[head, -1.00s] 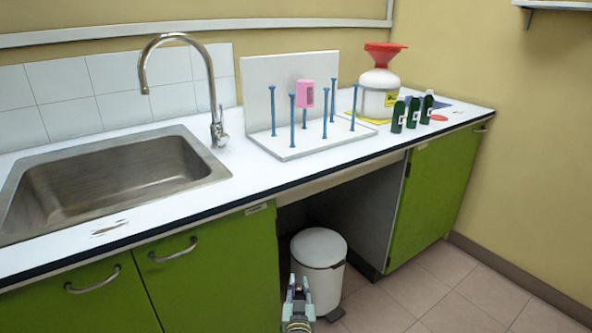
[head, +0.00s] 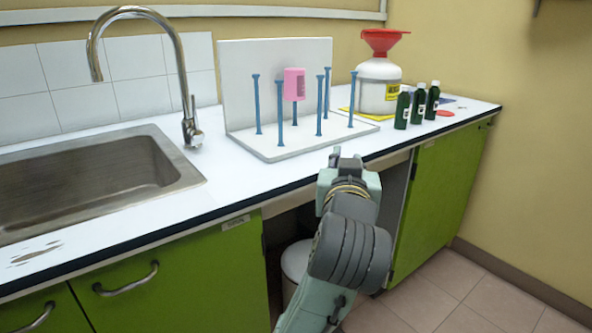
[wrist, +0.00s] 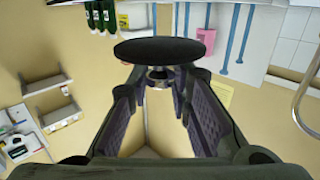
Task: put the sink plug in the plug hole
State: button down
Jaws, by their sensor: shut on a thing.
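The sink plug (wrist: 160,51) is a dark round disc at the fingertips in the wrist view. My gripper (wrist: 158,78) is shut on it, with the disc's flat face across the finger ends. In the head view my gripper (head: 344,160) is at about counter height, in front of the drying rack and right of the sink. I cannot clearly make out the plug there. The steel sink (head: 185,178) is at the left of the counter. Its plug hole is not visible in either view.
A curved tap (head: 186,95) stands behind the sink's right side. Several green bottles (head: 417,108) and a white canister with red funnel (head: 380,82) stand farther right. Bare counter (head: 215,175) lies between sink and rack.

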jog(key=shift+s+r, duration=0.15)
jog(key=shift+s, duration=0.15)
jog(key=shift+w+a+r+p, duration=0.15)
jog(key=shift+p, duration=0.55)
jog(key=w+a+p, duration=0.3)
jog(key=w+p, duration=0.1)
jog(key=p, duration=0.3)
send_over(293, 174)
jog(key=shift+f+b, duration=0.3)
jog(key=shift+f, duration=2.35)
jog(key=shift+f, duration=0.15)
